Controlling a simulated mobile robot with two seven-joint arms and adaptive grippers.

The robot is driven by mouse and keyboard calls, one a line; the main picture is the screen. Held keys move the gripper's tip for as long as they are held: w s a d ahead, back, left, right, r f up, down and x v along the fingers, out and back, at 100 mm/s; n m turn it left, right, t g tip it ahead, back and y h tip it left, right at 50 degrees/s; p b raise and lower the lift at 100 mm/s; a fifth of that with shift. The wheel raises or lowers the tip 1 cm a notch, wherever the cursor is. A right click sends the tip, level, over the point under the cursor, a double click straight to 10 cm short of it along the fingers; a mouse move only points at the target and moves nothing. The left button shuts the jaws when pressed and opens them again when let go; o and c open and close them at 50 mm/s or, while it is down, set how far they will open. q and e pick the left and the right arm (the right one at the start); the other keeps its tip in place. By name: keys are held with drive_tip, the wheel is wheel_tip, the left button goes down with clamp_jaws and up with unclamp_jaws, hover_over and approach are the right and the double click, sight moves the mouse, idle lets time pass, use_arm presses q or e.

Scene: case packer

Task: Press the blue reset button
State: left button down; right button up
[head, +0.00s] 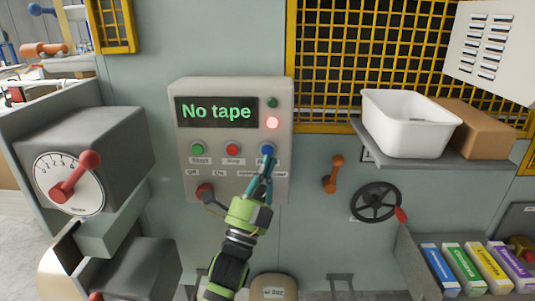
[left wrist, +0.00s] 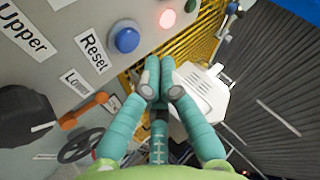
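The blue reset button (head: 267,150) sits on a grey control panel (head: 236,182), at the right end of a row with a green and a red button. In the left wrist view the blue button (left wrist: 127,40) stands beside the "Reset" label (left wrist: 93,54). My left gripper (head: 267,162) is in front of the panel, its tips just below the button in the head view. In the left wrist view the fingertips (left wrist: 158,80) are together with nothing between them, and they appear below and right of the button, apart from it. My right gripper is not in view.
The panel display (head: 216,112) reads "No tape" and a red lamp (head: 272,123) is lit. A selector knob (head: 205,191) is below the buttons. An orange handle (head: 334,174) and a handwheel (head: 376,202) are to the right, under a shelf (head: 440,160) with a white bin (head: 405,125).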

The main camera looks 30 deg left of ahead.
use_arm(q)
drive_tip(key=shift+w+a, duration=0.4)
drive_tip(key=shift+w, duration=0.2)
idle(1.1)
drive_tip(key=shift+w+a, duration=0.25)
drive_tip(key=shift+w, duration=0.1)
drive_tip(key=shift+w+a, duration=0.2)
drive_tip(key=shift+w, duration=0.15)
idle(0.8)
drive_tip(key=shift+s, duration=0.1)
drive_tip(key=shift+s+d, duration=0.45)
drive_tip(key=shift+s, duration=0.2)
drive_tip(key=shift+s+d+p, duration=0.1)
drive_tip(key=shift+s+d, duration=0.35)
drive_tip(key=shift+s, duration=0.25)
drive_tip(key=shift+s+d+p, duration=0.1)
drive_tip(key=shift+s+d, duration=0.3)
drive_tip(key=shift+s, duration=0.35)
drive_tip(key=shift+s+d+p, duration=0.1)
drive_tip(key=shift+s+d, duration=0.35)
drive_tip(key=shift+s, duration=0.25)
drive_tip(key=shift+w+f, duration=0.1)
